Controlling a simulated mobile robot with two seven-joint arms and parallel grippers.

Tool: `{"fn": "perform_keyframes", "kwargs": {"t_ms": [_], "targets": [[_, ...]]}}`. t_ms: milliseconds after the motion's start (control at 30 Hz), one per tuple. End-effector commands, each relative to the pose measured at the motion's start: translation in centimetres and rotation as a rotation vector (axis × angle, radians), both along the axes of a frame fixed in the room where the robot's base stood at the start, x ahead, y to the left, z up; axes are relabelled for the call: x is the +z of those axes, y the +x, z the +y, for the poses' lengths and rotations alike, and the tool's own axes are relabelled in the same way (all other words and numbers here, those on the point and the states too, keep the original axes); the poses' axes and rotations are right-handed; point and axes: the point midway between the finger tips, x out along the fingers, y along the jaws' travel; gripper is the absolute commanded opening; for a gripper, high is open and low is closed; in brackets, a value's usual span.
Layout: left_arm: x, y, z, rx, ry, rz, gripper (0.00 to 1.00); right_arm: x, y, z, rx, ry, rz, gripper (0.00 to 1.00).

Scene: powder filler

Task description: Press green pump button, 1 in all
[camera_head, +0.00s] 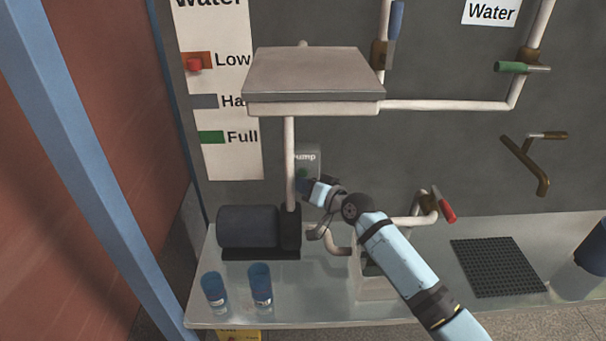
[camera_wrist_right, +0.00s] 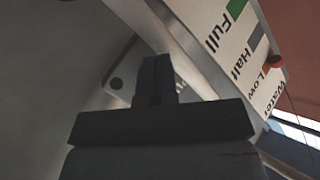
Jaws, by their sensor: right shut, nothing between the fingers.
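The grey pump box (camera_head: 308,158) is on the back wall behind the white vertical pipe, its "Pump" label partly covered by that pipe. Its green button (camera_head: 301,173) shows as a small dark green patch just above my right gripper (camera_head: 305,187). The right gripper is shut and empty, with its tips at the lower part of the box. I cannot tell whether they touch the button. In the right wrist view the shut fingers (camera_wrist_right: 155,75) point at a pale grey surface (camera_wrist_right: 125,88), and the green button cannot be made out. My left gripper is not in view.
A white pipe (camera_head: 289,150) stands close left of the gripper, under a grey-topped tank (camera_head: 315,75). A dark motor (camera_head: 248,227) and two blue cups (camera_head: 214,289) are on the bench. A red-handled valve (camera_head: 443,205) is at right. The level sign (camera_head: 225,160) hangs left.

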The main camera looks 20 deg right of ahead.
Motion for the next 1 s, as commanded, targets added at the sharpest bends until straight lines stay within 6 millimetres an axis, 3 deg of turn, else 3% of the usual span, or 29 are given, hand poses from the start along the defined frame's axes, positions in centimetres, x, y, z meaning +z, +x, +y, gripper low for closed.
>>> {"fn": "perform_keyframes", "kwargs": {"t_ms": [1000], "targets": [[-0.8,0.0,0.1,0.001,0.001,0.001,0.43,0.0,1.2,-0.3,0.0,-0.001,0.0,0.0]]}}
